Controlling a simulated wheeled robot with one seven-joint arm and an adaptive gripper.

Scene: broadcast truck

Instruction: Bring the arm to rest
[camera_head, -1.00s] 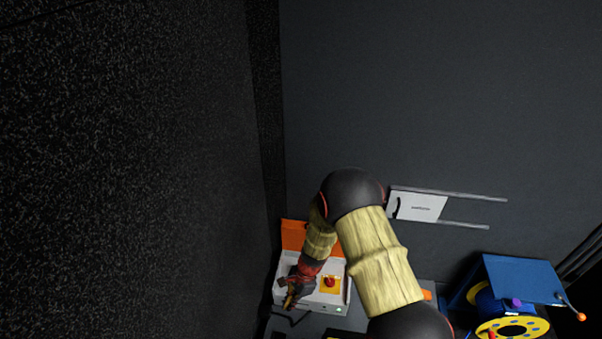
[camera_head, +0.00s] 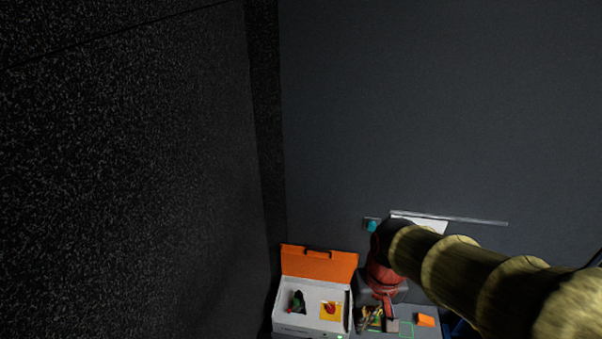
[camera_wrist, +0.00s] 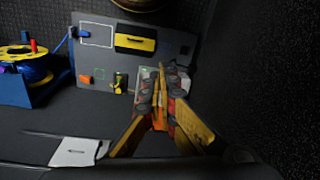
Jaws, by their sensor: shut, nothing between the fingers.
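My arm shows in the camera_head view, coming in from the lower right, with its dark red wrist part hanging over the worktop beside the case. Its end there is hard to tell from the small yellow and black items below it. In the camera_wrist view my gripper (camera_wrist: 160,70) is shut, its two yellow fingers meeting at the tips. Nothing shows between them. The fingers point toward the worktop and hide part of it.
A white case (camera_head: 296,323) with a raised orange lid (camera_head: 318,265) holds a red button (camera_head: 331,308) on a yellow square. An orange block (camera_head: 425,320) lies on the worktop to the right. A blue-framed cable reel (camera_wrist: 27,65) shows at left in the camera_wrist view. The dark wall has a white plate (camera_wrist: 75,151).

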